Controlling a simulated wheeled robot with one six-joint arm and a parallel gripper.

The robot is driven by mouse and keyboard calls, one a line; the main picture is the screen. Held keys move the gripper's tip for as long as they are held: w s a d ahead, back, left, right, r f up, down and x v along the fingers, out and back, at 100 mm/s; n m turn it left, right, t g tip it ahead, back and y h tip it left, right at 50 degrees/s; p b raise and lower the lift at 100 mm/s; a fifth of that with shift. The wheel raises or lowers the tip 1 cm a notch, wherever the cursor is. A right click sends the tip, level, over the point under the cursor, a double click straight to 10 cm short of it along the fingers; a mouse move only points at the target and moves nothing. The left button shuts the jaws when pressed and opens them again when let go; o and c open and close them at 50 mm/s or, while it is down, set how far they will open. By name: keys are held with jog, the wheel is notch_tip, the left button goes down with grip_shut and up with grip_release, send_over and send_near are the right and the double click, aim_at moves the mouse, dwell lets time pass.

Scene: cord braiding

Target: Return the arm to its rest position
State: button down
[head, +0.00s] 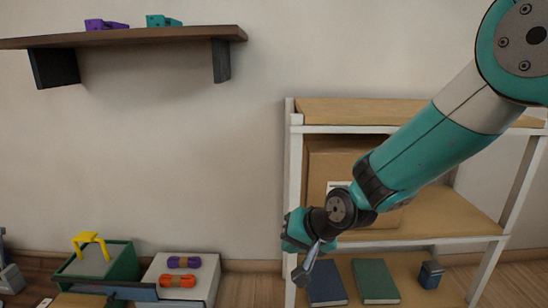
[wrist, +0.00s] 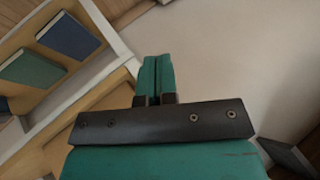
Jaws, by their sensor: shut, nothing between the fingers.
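My arm reaches in from the upper right of the head view and slants down to the left in front of the shelf rack. Its far end hangs near the rack's left post, above the floor. My gripper (wrist: 157,62) shows in the wrist view with its two teal fingers together and nothing between them. In the head view the fingers are too small to make out clearly.
A white rack (head: 293,180) holds a cardboard box (head: 325,160), blue book (head: 326,283), green book (head: 375,281) and dark jar (head: 430,274). Purple cord (head: 183,262) and orange cord (head: 176,281) lie on a white box (head: 207,275), beside a green bin (head: 120,268). A wall shelf (head: 150,36) is upper left.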

jog(key=s+d+r+n+g+h+p, duration=0.1)
jog(key=s+d+r+n+g, duration=0.25)
jog(key=s, duration=0.55)
jog(key=s+d+r+n+p, duration=0.2)
jog(key=s+d+r, duration=0.2)
jog(key=s+r, duration=0.4)
jog(key=s+d+r+n+g+h+p, duration=0.1)
jog(key=s+d+r+n+g, duration=0.25)
jog(key=s, duration=0.65)
notch_tip(320, 180, up, 38)
jog(key=m+t+p, duration=0.1)
jog(key=p, duration=3.6)
jog(key=shift+w+d+r+t, duration=0.15)
jog(key=shift+w+r+t, duration=0.1)
jog(key=shift+w+t, duration=0.15)
